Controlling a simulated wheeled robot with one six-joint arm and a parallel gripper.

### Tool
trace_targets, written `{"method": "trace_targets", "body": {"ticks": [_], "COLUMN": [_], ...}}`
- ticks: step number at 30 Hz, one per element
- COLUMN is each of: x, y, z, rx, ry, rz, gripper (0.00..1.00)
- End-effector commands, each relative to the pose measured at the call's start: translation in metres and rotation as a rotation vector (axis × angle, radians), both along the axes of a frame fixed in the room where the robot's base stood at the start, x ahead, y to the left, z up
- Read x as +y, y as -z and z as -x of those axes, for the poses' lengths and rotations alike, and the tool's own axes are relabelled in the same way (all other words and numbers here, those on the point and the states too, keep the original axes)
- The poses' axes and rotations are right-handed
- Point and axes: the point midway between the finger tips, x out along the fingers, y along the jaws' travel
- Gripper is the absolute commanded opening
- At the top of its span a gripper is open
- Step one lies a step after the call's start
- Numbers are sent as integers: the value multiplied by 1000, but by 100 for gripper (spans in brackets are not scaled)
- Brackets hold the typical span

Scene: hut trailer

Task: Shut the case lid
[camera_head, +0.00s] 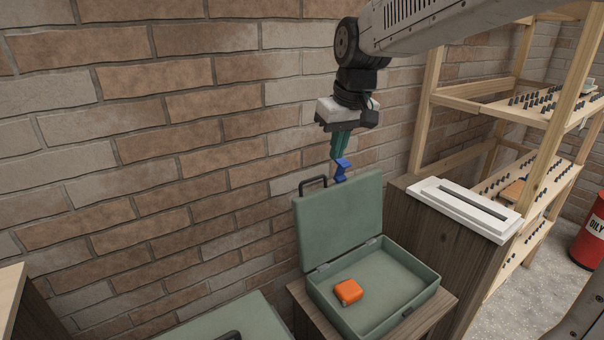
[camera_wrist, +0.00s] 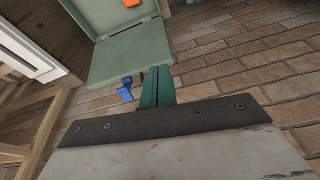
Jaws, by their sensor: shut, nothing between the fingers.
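A green case (camera_head: 375,298) stands open on a small wooden stand, its lid (camera_head: 340,222) upright beside the brick wall with a black handle (camera_head: 313,185) on the lid's top edge. An orange block-like item (camera_head: 348,291) lies inside the case. My gripper (camera_head: 341,165) is shut and empty, pointing down just above and behind the lid's top edge. In the wrist view the gripper's green fingers (camera_wrist: 157,88) overlap the edge of the lid (camera_wrist: 130,57); I cannot tell whether they touch it. A blue piece (camera_wrist: 125,89) shows beside the fingers.
A brick wall is close behind the lid. A dark wooden cabinet with a white slotted piece (camera_head: 466,208) on top stands right of the case. Wooden shelves (camera_head: 520,110) and a red drum (camera_head: 590,235) are farther right. Another green case (camera_head: 225,322) sits at the lower left.

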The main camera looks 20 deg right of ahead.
Motion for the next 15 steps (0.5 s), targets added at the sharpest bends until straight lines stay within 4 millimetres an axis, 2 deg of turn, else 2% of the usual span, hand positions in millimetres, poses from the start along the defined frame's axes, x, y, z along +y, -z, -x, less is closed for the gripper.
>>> {"method": "trace_targets", "body": {"ticks": [1, 3, 6, 10, 12, 15], "x": [4, 9, 15, 21, 23, 24], "y": [8, 17, 32, 51, 58, 65], "z": [-33, -73, -123, -169, -185, -197], "rx": [-6, -25, -49, -75, -85, -92], "ry": [-17, -40, -69, -95, -104, -110], "rz": [-2, -5, -7, -8, -8, -8], "gripper": [0, 0, 0, 0, 0, 0]}}
